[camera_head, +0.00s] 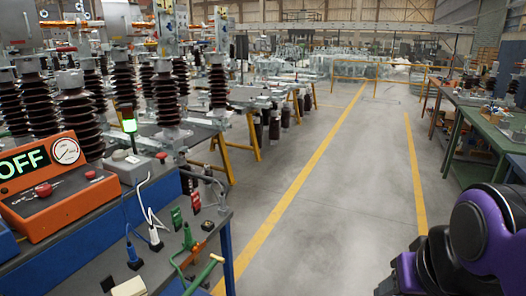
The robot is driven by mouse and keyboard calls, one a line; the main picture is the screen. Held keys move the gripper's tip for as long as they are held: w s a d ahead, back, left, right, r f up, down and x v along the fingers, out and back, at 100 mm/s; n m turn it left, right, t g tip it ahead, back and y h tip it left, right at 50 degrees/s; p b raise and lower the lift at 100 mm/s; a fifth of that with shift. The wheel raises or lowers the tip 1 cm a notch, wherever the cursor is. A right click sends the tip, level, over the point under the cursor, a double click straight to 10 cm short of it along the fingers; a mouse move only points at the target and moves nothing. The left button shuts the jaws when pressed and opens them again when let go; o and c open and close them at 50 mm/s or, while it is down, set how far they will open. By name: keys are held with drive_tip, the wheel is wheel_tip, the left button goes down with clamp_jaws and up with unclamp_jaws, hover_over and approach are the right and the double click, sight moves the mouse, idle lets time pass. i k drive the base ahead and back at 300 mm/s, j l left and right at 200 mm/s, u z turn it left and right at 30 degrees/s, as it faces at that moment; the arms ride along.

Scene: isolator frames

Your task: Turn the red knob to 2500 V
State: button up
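An orange instrument box (62,207) stands on the bench at the left edge. Its display (24,161) reads OFF in green letters on black. A round dial (66,151) with a white face sits right of the display; its markings are too small to read. On the dark sloping panel are a larger red knob (43,189) and a smaller red knob or button (90,175). I cannot read any voltage label or the knob's setting. My purple and black arm is at the bottom right, far from the box. My gripper's fingers do not show.
Beside the box are a grey box (128,166) with a red button, a lit green lamp (129,122), and cables with plugs (155,238) at the bench front. Brown ribbed insulators (80,115) stand behind. The floor aisle (310,225) is clear; a green table (490,123) stands right.

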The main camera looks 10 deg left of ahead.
sight(45, 190)
drive_tip(key=i+u, duration=0.15)
drive_tip(key=u, duration=0.25)
drive_tip(key=i+u, duration=0.2)
drive_tip(key=u, duration=0.2)
drive_tip(key=i+u, duration=0.2)
drive_tip(key=u, duration=0.2)
